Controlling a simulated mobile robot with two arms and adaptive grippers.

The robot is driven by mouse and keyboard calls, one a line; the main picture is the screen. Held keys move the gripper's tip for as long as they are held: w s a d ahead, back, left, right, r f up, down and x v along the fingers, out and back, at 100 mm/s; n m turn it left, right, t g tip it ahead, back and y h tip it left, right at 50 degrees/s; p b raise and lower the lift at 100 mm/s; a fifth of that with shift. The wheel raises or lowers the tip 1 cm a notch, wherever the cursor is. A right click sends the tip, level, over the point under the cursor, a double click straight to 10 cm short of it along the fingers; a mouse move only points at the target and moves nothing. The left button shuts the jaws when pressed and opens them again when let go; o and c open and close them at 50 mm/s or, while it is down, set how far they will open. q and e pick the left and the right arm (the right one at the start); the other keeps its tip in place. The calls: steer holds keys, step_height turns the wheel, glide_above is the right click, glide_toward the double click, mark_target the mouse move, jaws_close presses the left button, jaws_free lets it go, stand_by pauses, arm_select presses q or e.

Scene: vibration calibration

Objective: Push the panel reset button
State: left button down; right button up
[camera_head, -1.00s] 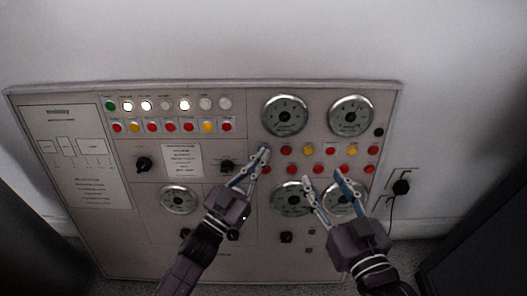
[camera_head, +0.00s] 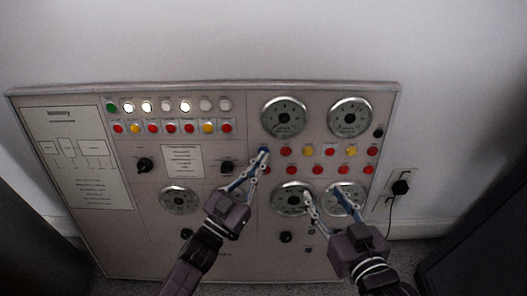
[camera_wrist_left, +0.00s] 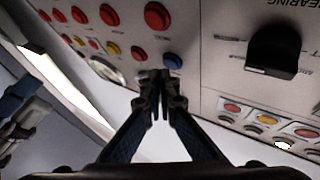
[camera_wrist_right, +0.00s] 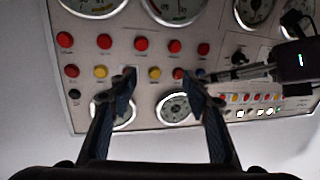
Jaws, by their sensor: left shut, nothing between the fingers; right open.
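The grey control panel (camera_head: 235,262) stands against the wall. A blue button (camera_head: 263,150) sits at the left end of the upper row below the top gauges; it also shows in the left wrist view (camera_wrist_left: 172,60). Labels are too small to read, so I cannot tell which button is marked reset. My left gripper (camera_head: 261,158) is shut and empty, its tips right at the blue button. In the left wrist view its tips (camera_wrist_left: 155,76) lie just beside the button; contact is unclear. My right gripper (camera_head: 321,192) is open and empty in front of the lower gauges.
Red and yellow buttons (camera_head: 307,152) lie right of the blue one. A black knob (camera_head: 227,167) is close to its left. Round gauges (camera_head: 284,117) sit above. A socket with a black plug and cord (camera_head: 400,187) is on the wall at right.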

arm_select(q)
steer(key=shift+s, duration=0.25)
arm_select(e)
steer(key=shift+s+d+f+g, duration=0.1)
steer(key=shift+s+f+g, duration=0.15)
steer(key=shift+f, duration=0.25)
steer(key=shift+s+d+f+g, duration=0.15)
steer(key=shift+f+g, duration=0.1)
steer(key=shift+f, duration=0.25)
arm_select(q)
steer(key=s+p, duration=0.1)
steer(key=s, duration=0.1)
steer(key=s+r+p, duration=0.1)
steer(key=s+p, duration=0.1)
steer(key=s, duration=0.1)
arm_select(e)
steer(key=s+d+f+g+h, duration=0.2)
steer(key=s+d+f+g, duration=0.2)
steer(key=s+f+g, duration=0.3)
steer(key=s+f, duration=0.3)
steer(key=s, duration=0.1)
steer(key=shift+s+d+f, duration=0.15)
steer(key=shift+s+f, duration=0.05)
steer(key=shift+f, duration=0.15)
